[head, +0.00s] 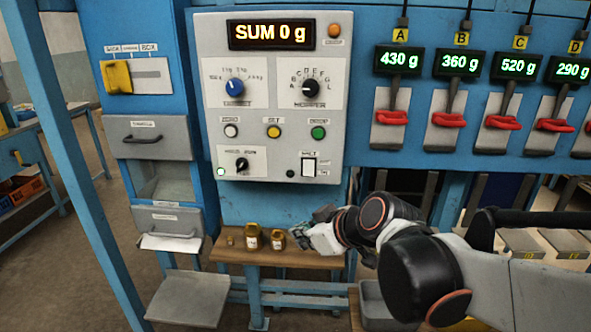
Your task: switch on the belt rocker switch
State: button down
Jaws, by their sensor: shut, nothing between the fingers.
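The belt rocker switch (309,168) is a small white rocker in a black frame, low on the right of the grey control panel (268,100). Its label and the small marks beside it are too blurred to read surely, and I cannot tell which side is pressed. My gripper (303,238) is shut and empty. It appears below the panel and below the switch in the picture, near the small jars on the wooden shelf. It is apart from the switch and does not cover it.
A display (269,35) reads SUM 0 g. Knobs and three buttons sit above the switch; a black knob (241,164) is to its left. Jars (278,239) stand on the wooden shelf (235,255). Red levers (391,117) hang at right. The panel front is clear.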

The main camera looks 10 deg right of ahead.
aim_at(309, 168)
jog(key=w+d+r+n+t+y+p, duration=0.1)
jog(key=w+d+n+t, duration=0.1)
jog(key=w, duration=0.4)
jog(key=w+d+r+n+t+y+p, duration=0.1)
jog(key=w+d+n+t+y+p, duration=0.1)
jog(key=w+n, duration=0.3)
jog(key=shift+w+d+r+n+t, duration=0.25)
jog(key=shift+w+t, duration=0.35)
jog(key=shift+w, duration=0.6)
jog(key=shift+r, duration=0.1)
jog(key=w+d+f, duration=0.1)
jog(key=w+d, duration=0.1)
jog(key=w, duration=0.6)
jog(key=shift+d, duration=0.4)
jog(key=shift+w+f, duration=0.1)
jog(key=shift+w, duration=0.1)
jog(key=shift+w+d+b, duration=0.1)
jog(key=shift+w+b, duration=0.2)
